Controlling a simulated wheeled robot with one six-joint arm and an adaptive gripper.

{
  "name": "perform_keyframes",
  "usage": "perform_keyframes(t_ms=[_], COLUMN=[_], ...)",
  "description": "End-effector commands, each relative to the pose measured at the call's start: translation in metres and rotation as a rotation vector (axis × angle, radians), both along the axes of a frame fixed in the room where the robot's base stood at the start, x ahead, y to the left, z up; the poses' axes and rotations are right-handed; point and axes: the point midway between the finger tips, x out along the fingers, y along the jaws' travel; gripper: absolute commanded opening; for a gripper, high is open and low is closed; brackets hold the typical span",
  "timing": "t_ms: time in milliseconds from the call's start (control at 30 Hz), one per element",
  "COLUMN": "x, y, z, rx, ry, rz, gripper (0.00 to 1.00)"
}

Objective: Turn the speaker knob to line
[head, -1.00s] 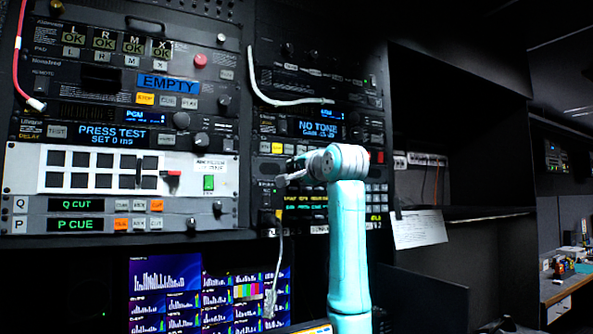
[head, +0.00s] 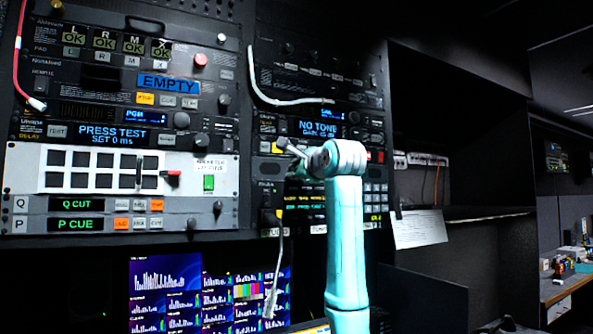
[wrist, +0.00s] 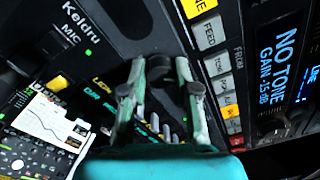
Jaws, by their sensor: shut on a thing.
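My gripper (wrist: 160,90) is in the wrist view, its two pale fingers reaching toward a black panel. A dark round knob (wrist: 159,68) shows between the fingertips, partly covered by them, and the gripper is shut on it. I cannot read its pointer or any "line" mark. In the head view my gripper (head: 288,148) is in front of the right rack, just below the "NO TONE" display; the knob is hidden there.
The wrist view shows a column of buttons (wrist: 215,65) close right of the fingers, and a "NO TONE" display (wrist: 285,60) beyond. In the head view a white cable (head: 275,270) hangs below the rack, and a paper sheet (head: 419,229) hangs at right.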

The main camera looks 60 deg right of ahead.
Motion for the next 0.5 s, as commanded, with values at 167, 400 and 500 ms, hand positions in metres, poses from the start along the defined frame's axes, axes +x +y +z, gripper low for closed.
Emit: perform_keyframes(t_ms=[167,400,500], x=[0.0006,0.0006,0.0006], y=[-0.0004,-0.0004,-0.0004], z=[-0.0016,-0.0019,-0.0019], rx=[0.071,0.116,0.121], ry=[-0.039,-0.066,-0.069], rz=[0.0,0.0,0.0], gripper=[0.0,0.0,0.0])
